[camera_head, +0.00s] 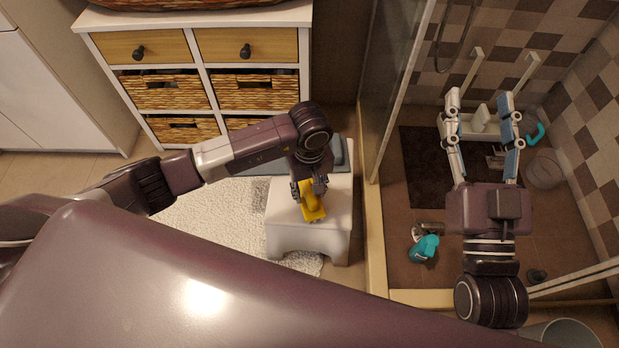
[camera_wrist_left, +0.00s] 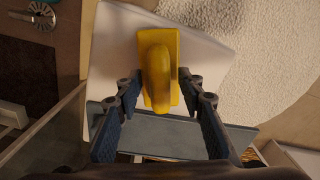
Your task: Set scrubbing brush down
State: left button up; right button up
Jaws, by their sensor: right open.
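The yellow scrubbing brush (camera_head: 312,205) is at the top of a white stool (camera_head: 283,222). My left gripper (camera_head: 309,187) points down at it, one finger on each side. In the left wrist view the brush (camera_wrist_left: 160,70) is between the fingertips of my left gripper (camera_wrist_left: 160,78), which close in on its sides. Whether the brush touches the stool top is hard to tell. My right gripper (camera_head: 479,97) is open and empty, above the shower floor on the right.
A white dresser (camera_head: 205,62) with wicker drawers stands behind the stool. A white fluffy rug (camera_head: 200,220) lies on the floor. A teal bottle (camera_head: 424,248), a dark mat (camera_head: 425,170) and a bucket (camera_head: 543,171) are in the shower, behind a glass panel.

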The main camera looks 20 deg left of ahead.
pick_arm(q)
notch_tip(320, 180, up, 6)
jog(key=shift+f+p, duration=0.25)
jog(key=shift+p, duration=0.65)
notch_tip(320, 180, up, 7)
jog(key=p, duration=0.1)
jog(key=shift+f+p, duration=0.15)
jog(key=shift+p, duration=0.15)
pick_arm(e)
jog(key=s+d+f+g+h, duration=0.1)
jog(key=f+g, duration=0.3)
jog(key=f, duration=0.5)
jog(key=s+d+f+g+h, duration=0.2)
jog(key=f+g, duration=0.3)
jog(key=f, duration=0.4)
jog(key=shift+d, duration=0.15)
